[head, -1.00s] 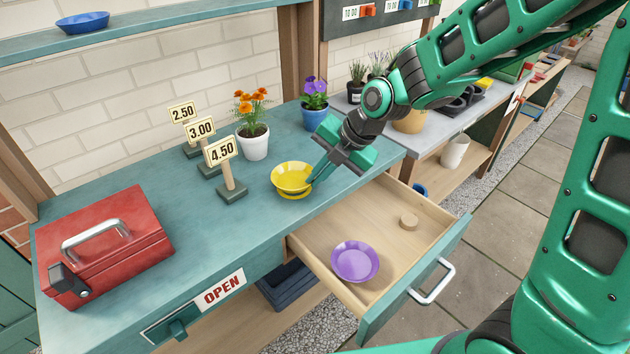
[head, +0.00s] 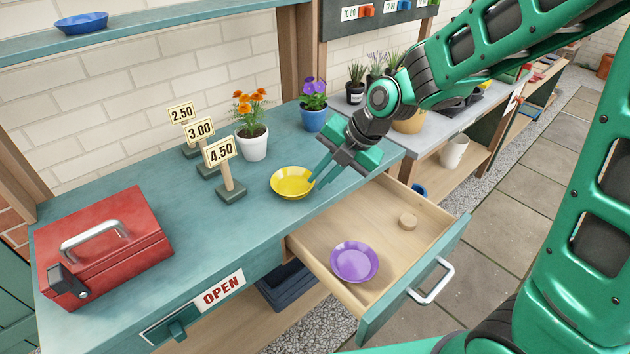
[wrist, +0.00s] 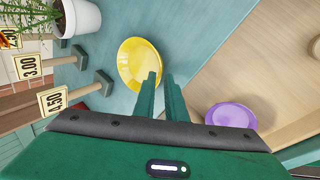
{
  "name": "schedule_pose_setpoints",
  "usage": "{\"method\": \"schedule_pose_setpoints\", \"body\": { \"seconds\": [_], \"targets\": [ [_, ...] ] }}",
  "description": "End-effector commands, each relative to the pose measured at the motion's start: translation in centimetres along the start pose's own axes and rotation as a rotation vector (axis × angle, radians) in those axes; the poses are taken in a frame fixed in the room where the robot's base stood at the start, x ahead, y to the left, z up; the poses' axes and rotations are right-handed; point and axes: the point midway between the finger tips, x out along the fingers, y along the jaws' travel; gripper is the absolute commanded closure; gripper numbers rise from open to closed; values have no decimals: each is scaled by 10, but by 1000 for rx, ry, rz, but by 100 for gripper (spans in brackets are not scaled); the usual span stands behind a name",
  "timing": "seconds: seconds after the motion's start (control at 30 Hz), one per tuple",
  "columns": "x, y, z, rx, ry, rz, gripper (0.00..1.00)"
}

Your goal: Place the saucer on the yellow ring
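A yellow saucer (head: 291,183) lies on the teal bench top near its front edge; it also shows in the wrist view (wrist: 138,62). No separate yellow ring shows; the bench under the saucer is hidden. My gripper (head: 317,181) is at the saucer's right rim, tilted down towards it. In the wrist view my two fingertips (wrist: 161,75) are a little apart, with a narrow gap, right at the rim; I cannot tell whether they touch it. A purple saucer (head: 354,262) lies in the open drawer (head: 385,225). A blue saucer (head: 82,23) is on the upper shelf.
Price signs (head: 220,152) and two flower pots (head: 253,142) (head: 314,116) stand behind the saucer. A red toolbox (head: 102,245) is at the left. A small wooden disc (head: 408,221) lies in the drawer.

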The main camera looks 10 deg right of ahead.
Motion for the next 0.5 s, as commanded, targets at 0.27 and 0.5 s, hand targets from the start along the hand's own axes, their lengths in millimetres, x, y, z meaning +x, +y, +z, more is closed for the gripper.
{"method": "schedule_pose_setpoints", "body": {
  "seconds": [0.27,0.5],
  "targets": [
    [-55,2,1,0,-5,5,89],
    [-87,1,0,-1,-1,2,89]
  ]
}}
